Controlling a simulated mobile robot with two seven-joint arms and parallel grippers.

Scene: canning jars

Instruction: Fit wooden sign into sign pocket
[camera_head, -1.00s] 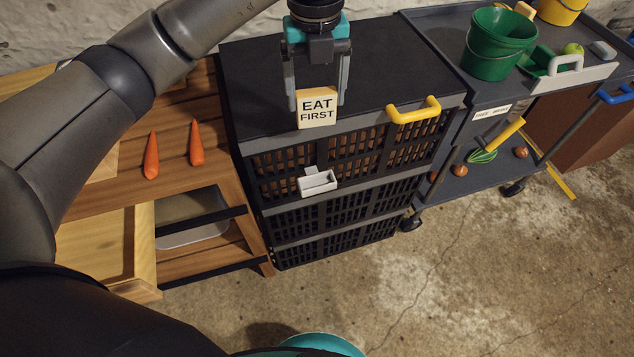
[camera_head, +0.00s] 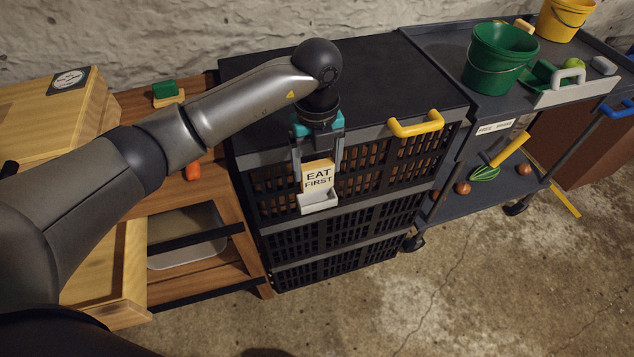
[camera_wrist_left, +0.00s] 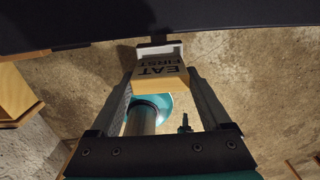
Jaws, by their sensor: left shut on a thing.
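The wooden sign (camera_head: 318,176), lettered EAT FIRST, is upright in front of the black slatted crate stack. My left gripper (camera_head: 318,165) is shut on the sign's sides, one finger at each edge. The white sign pocket (camera_head: 318,203) is fixed on the crate front, directly below the sign. The sign's lower edge meets the pocket's opening in the head view; how deep it sits inside I cannot tell. In the left wrist view the sign (camera_wrist_left: 160,74) is between the fingers, with the white pocket (camera_wrist_left: 158,49) just past its lettered end. My right gripper is not seen.
A yellow handle (camera_head: 416,124) sticks out at the upper right of the crate front. A grey cart (camera_head: 490,100) with a green bucket (camera_head: 500,57) stands to the right. A wooden bench (camera_head: 240,220) stands to the left. The floor in front is clear.

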